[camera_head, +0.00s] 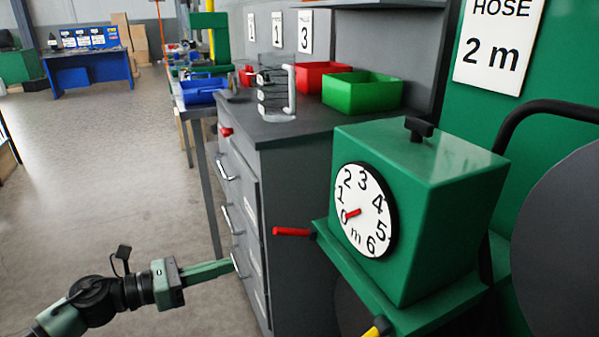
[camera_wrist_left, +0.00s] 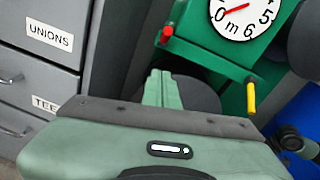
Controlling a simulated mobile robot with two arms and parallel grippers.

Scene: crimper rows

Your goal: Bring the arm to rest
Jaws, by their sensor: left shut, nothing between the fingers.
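My left arm comes in from the lower left in the head view, with its left gripper (camera_head: 232,266) shut and empty. The fingers lie close together and point right, in front of the grey drawer cabinet (camera_head: 290,190). In the left wrist view the shut fingers of the left gripper (camera_wrist_left: 162,76) point toward the green machine's lower part. The green machine (camera_head: 430,180) stands right of the gripper with a white dial (camera_head: 363,210) numbered 0 to 6. Its red pointer is near 0. My right gripper does not show.
A red handle (camera_head: 291,232) and a yellow handle (camera_head: 380,326) stick out from the machine; the yellow handle (camera_wrist_left: 251,97) also shows in the wrist view. Red (camera_head: 318,77) and green (camera_head: 361,92) bins stand on the cabinet. Open floor (camera_head: 110,180) lies at left.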

